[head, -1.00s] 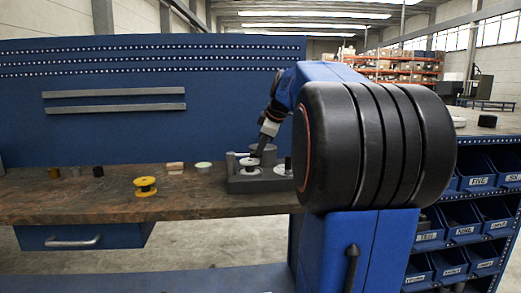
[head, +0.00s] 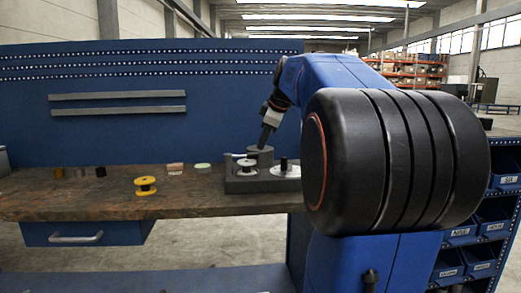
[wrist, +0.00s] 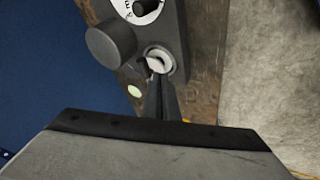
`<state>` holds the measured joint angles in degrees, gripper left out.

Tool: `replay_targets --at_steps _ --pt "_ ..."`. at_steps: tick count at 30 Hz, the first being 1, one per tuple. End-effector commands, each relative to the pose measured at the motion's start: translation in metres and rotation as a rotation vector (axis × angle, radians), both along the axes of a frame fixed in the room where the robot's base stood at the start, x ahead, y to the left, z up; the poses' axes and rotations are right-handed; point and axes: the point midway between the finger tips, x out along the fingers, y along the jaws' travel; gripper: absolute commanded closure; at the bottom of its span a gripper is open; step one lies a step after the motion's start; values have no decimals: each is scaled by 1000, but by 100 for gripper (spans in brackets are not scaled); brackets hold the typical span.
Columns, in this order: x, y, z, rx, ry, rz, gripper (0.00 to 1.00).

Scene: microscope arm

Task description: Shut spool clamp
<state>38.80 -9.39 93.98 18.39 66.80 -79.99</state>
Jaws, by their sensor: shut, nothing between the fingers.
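A dark grey fixture (head: 262,183) sits at the right end of the bench in the head view. A white spool (head: 246,164) is seated on its left part and also shows in the wrist view (wrist: 158,63). A thin clamp-like bar (head: 235,154) shows beside the spool; how far it is closed I cannot tell. A thick dark cylinder (wrist: 110,42) stands on the fixture behind the spool. My gripper (wrist: 157,78) is shut and empty, its tips close to the spool's edge in the wrist view. Whether they touch the spool or clamp is unclear.
A white dial with a black post (head: 285,168) is on the fixture's right part. A yellow spool (head: 145,186) and several small blocks stand on the bench (head: 85,200) to the left. A blue perforated panel (head: 150,120) rises behind. The bench front is clear.

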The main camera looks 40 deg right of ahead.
Motion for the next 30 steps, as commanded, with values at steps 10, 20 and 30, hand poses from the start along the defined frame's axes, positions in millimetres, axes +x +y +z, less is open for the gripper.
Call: replay_targets --at_steps 10,20,30 --pt "-27 -3 41 0 -1 -1 100" --pt "-32 -3 47 1 1 0 100" --pt "-31 -3 47 1 1 0 100"
